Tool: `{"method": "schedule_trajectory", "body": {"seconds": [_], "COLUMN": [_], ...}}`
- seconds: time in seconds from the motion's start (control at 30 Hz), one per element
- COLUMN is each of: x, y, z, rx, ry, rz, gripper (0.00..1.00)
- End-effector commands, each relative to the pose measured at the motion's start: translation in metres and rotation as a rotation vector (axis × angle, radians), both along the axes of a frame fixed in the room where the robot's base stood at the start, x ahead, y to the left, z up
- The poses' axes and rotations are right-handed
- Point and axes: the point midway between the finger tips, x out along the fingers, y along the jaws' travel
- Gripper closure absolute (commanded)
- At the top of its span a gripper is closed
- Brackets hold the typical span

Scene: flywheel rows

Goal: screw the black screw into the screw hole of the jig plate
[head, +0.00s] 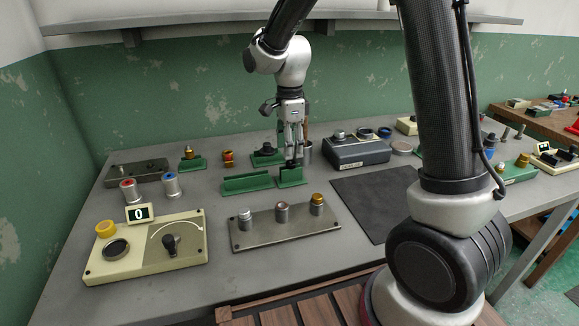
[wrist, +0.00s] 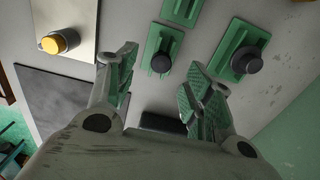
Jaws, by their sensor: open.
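The black screw (wrist: 161,64) stands with its dark head up in a small green holder (head: 291,179), roughly mid-table. My gripper (head: 291,158) points down just above that holder. In the wrist view my gripper (wrist: 158,68) has its fingers spread, with the screw head between their tips as seen from there. I cannot tell whether a finger touches it. The grey jig plate (head: 258,239) lies nearer the front and carries a silver, a reddish-grey and a gold-topped post. It shows partly in the wrist view (wrist: 68,15). I cannot make out the screw hole.
An empty green holder (head: 247,183) lies left of the screw's holder. Behind stands a green base with a larger black knob (wrist: 248,60). A dark box with knobs (head: 357,151) stands to the right. The dark mat (head: 375,200) is bare. A dial panel (head: 185,255) sits front left.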

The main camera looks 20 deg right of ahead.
Motion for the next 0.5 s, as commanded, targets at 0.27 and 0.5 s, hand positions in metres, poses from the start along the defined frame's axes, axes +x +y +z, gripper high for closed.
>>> {"method": "schedule_trajectory", "body": {"seconds": [0.27,0.5], "x": [0.0,0.003], "y": [-0.002,-0.004], "z": [-0.032,-0.068], "rx": [-0.002,-0.002], "ry": [0.005,0.005], "rz": [-0.016,-0.015], "gripper": [0.48,0.48]}}
